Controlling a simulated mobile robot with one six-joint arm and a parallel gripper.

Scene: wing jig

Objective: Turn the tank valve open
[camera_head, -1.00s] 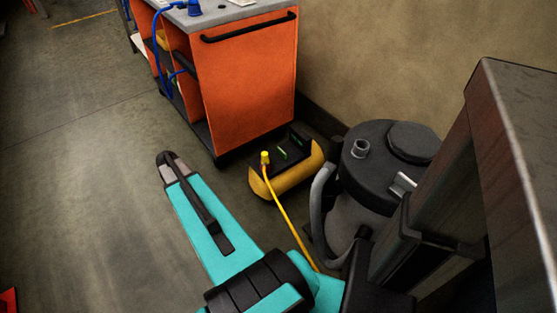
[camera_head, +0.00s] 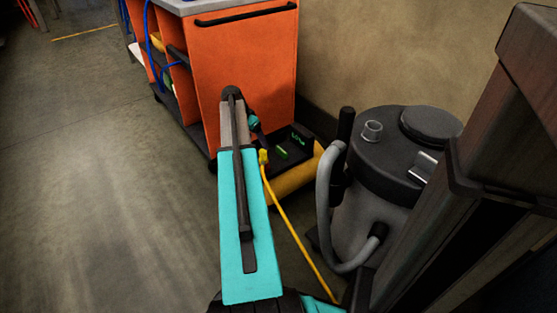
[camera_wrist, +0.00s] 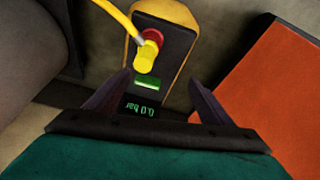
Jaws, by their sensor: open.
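The yellow tank (camera_head: 297,183) with a dark top panel sits on the floor beside the orange cart; it also shows in the wrist view (camera_wrist: 180,77). On its panel are a short green bar (camera_wrist: 147,83), which may be the valve handle, and a display (camera_wrist: 142,107) reading 0.0 bar. A yellow hose fitting (camera_wrist: 147,52) sits by a red round part (camera_wrist: 152,36). My gripper (camera_wrist: 160,78) is open and empty. Its fingers lie either side of the panel in the picture, with the green bar between them; I cannot tell the height gap. In the head view my arm partly hides the gripper.
An orange cart (camera_head: 245,70) stands behind and left of the tank. A grey canister vacuum (camera_head: 375,215) with a hose stands close on the right. A yellow hose (camera_head: 290,227) runs from the tank toward me. Floor at left is clear.

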